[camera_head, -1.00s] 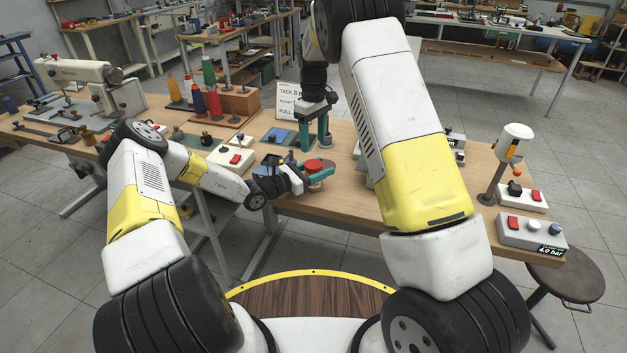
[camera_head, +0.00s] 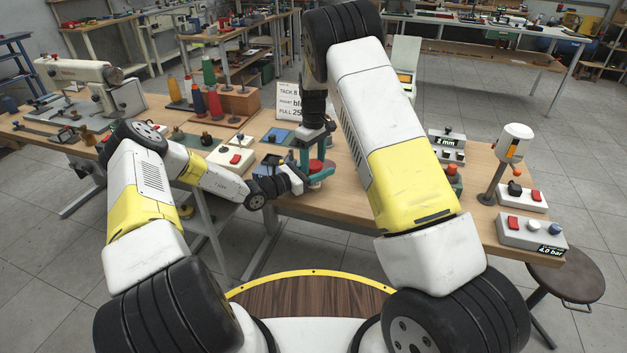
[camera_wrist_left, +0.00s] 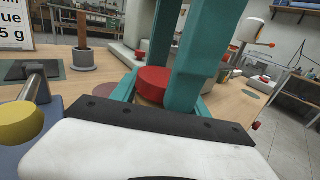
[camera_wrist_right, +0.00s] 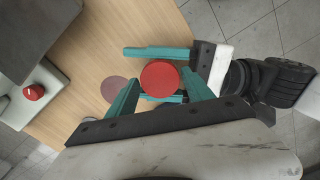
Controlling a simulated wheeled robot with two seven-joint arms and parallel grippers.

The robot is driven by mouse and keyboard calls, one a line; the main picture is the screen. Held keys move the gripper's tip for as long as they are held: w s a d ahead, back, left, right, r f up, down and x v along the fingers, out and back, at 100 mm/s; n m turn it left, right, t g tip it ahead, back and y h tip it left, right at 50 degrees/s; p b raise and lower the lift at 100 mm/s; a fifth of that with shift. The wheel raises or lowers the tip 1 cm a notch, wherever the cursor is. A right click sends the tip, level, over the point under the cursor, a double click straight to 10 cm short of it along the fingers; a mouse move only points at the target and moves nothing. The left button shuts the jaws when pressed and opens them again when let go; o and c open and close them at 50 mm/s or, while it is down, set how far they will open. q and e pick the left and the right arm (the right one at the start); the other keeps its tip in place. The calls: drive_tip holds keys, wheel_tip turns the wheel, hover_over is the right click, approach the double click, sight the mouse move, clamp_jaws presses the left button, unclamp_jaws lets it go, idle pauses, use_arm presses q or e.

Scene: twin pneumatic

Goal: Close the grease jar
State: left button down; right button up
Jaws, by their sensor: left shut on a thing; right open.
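The grease jar shows as a round red lid (camera_head: 316,166) at the table's front edge. The lid is also clear in the right wrist view (camera_wrist_right: 160,78) and the left wrist view (camera_wrist_left: 153,84). My left gripper (camera_head: 312,179) is shut on the jar from the left, its teal fingers on both sides below the lid.
A mauve disc (camera_wrist_right: 115,90) lies flat on the table beside the jar. A white box with a red button (camera_head: 233,159) stands to the left, and a written sign (camera_head: 290,101) behind. A lamp-like post (camera_head: 512,147) and another button box (camera_head: 532,232) stand at the right.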

drive_tip(key=c, duration=1.3)
drive_tip(key=shift+o, duration=0.2)
drive_tip(key=m, duration=0.7)
drive_tip(key=o, duration=1.5)
drive_tip(key=shift+o, duration=0.2)
